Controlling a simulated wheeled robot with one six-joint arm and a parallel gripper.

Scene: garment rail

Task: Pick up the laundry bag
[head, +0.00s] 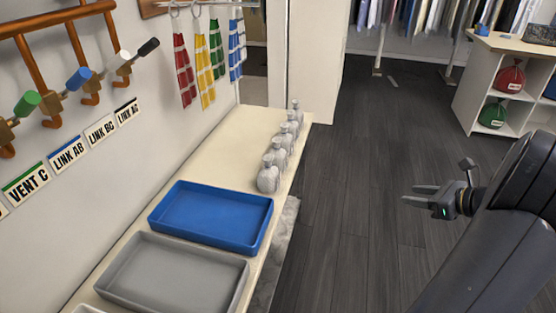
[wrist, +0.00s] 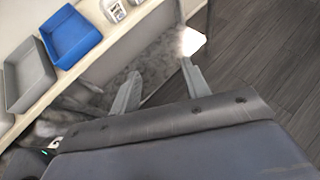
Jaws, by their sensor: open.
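Two tied sacks that look like laundry bags sit in a white shelf unit at the far right of the head view. A red bag (head: 510,76) is in the upper compartment and a green bag (head: 493,114) is in the lower one. My gripper (head: 408,195) is open and empty above the dark floor, well apart from both bags and nearer to me. Its two fingers also show spread apart in the wrist view (wrist: 160,75), with nothing between them. Neither bag shows in the wrist view.
A bench on the left holds a blue tray (head: 212,187), a grey tray (head: 130,285) and a row of grey bottles (head: 268,180). The white shelf unit (head: 468,99) stands at the right near a clothes rail. Dark floor (head: 345,200) lies clear between.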

